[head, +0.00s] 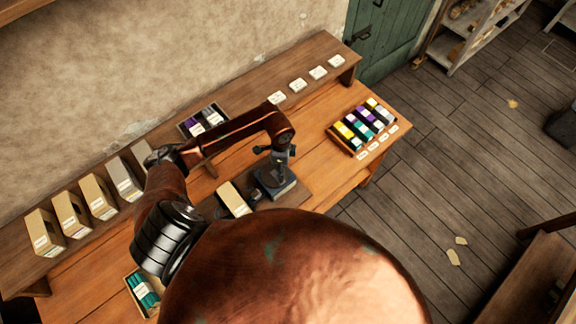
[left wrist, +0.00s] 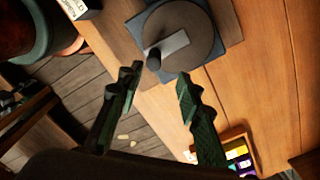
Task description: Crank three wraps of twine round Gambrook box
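The crank device (head: 275,184) stands on the bench with a grey square base. In the left wrist view it shows as a round grey disc (left wrist: 195,22) with a flat crank arm and a dark knob (left wrist: 153,60). My left gripper (head: 272,156) is above the device. In the left wrist view its two dark fingers (left wrist: 159,72) are apart, with the knob just beyond the fingertips; contact cannot be told. A tan box (head: 234,199) sits left of the device; whether it is the Gambrook box is unreadable. My right gripper is not in view.
Several tan labelled boxes (head: 98,198) stand along the back shelf. A tray of colored spools (head: 340,142) lies at the bench's right end, a dark tray (head: 184,130) behind. A green-filled tray (head: 131,276) is at front left. White cards (head: 297,85) lie on the shelf.

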